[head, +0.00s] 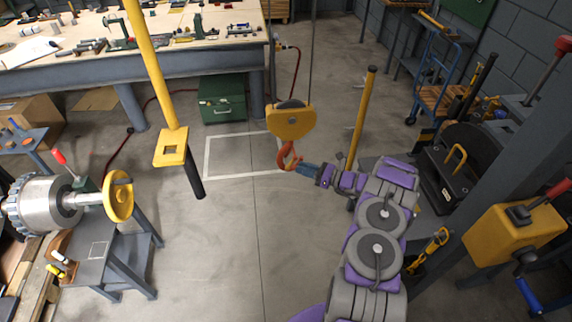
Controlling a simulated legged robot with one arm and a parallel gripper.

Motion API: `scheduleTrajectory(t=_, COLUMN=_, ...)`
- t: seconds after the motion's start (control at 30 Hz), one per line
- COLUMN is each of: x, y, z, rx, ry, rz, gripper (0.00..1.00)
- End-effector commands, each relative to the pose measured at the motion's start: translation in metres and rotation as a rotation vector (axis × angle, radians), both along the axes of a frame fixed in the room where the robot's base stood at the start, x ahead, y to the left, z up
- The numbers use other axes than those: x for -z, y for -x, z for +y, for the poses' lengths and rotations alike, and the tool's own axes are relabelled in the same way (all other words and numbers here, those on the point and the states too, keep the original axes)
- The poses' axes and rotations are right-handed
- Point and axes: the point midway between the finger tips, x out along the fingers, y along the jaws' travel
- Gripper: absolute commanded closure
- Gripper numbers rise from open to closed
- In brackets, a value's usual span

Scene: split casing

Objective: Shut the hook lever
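An orange hook (288,157) hangs from a yellow hoist block (290,122) on a thin cable near the middle of the view. My purple and grey arm reaches in from the lower right. My gripper (303,168), with dark blue-grey fingers, is at the lower right of the hook, touching it or just beside it. The fingers are small here and overlap, so I cannot tell whether they are open or hold anything. I cannot make out a separate lever on the hook or its position.
A yellow post (361,115) stands just behind my arm. A yellow column with a square bracket (171,147) hangs to the left. A machine with a yellow handwheel (118,201) is at the left. A yellow box (500,235) is at the right. The floor (225,265) between is clear.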

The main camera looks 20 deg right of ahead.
Motion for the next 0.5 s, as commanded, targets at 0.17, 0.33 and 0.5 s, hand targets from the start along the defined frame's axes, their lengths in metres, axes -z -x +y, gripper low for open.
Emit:
scheduleTrajectory(t=0.17, x=0.002, y=-0.025, z=0.022, rx=0.000, ry=0.001, rz=0.001, gripper=0.76)
scheduleTrajectory(t=0.33, x=0.001, y=-0.043, z=0.040, rx=-0.001, ry=-0.001, rz=-0.001, gripper=0.76)
scheduleTrajectory(t=0.5, x=0.000, y=-0.053, z=0.050, rx=-0.001, ry=0.000, rz=0.000, gripper=0.76)
